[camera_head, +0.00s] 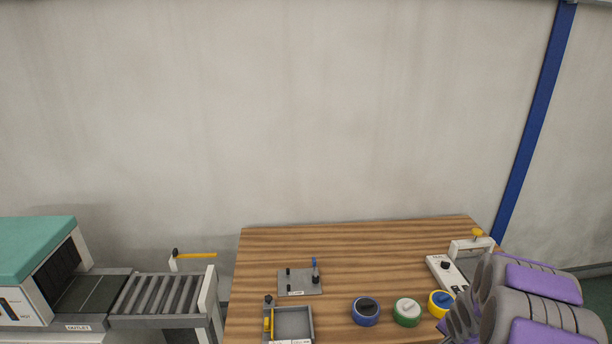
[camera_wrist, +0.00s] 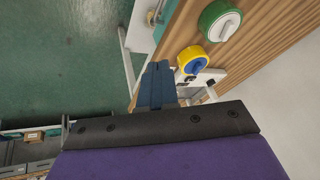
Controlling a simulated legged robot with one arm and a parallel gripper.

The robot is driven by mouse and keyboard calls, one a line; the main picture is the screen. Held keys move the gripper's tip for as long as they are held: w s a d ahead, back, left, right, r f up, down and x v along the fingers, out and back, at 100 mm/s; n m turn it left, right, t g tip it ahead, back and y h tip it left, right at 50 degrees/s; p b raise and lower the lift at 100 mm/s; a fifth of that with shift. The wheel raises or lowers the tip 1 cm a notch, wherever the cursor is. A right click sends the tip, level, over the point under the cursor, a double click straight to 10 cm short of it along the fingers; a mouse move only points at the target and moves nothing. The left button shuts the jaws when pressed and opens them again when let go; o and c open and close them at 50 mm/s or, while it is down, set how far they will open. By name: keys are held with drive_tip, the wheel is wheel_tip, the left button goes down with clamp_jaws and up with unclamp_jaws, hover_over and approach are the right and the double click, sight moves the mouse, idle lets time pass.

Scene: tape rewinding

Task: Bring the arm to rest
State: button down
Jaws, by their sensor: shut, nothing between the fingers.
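My gripper shows in the wrist view (camera_wrist: 156,86) as two dark blue fingers pressed together, with nothing between them. It points past the edge of the wooden table, over the green floor. In the head view my grey and purple arm fills the lower right corner, and I cannot make out the fingers there. The arm is in front of the table's right end and hides part of it.
The wooden table (camera_head: 380,250) holds blue (camera_head: 365,311), green (camera_head: 406,312) and yellow (camera_head: 440,303) reels, a grey plate with pegs (camera_head: 300,283), a grey tray (camera_head: 293,323) and a white device (camera_head: 447,272). A roller conveyor (camera_head: 160,294) stands left. The table's back is clear.

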drive_tip(key=s+a+r+n+g, duration=0.2)
drive_tip(key=s+a+r+n, duration=0.1)
drive_tip(key=s+a+r, duration=0.5)
drive_tip(key=s+a+r+n+g+b, duration=0.1)
drive_tip(key=s+a+r+n, duration=0.1)
drive_tip(key=s+a, duration=0.4)
drive_tip(key=s+a+r+n+g+y, duration=0.1)
drive_tip(key=s+a+r, duration=0.4)
drive_tip(key=s, duration=0.8)
drive_tip(key=s+a+r+n+g+y+b, duration=0.1)
drive_tip(key=s+a+r+n+g, duration=0.1)
drive_tip(key=s+a, duration=0.4)
drive_tip(key=s+r+n, duration=0.1)
drive_tip(key=s+n, duration=0.1)
drive_tip(key=s, duration=0.2)
drive_tip(key=shift+a+r+n+g+b, duration=0.3)
drive_tip(key=shift+a+r+n+b, duration=0.05)
drive_tip(key=shift+r+n, duration=0.05)
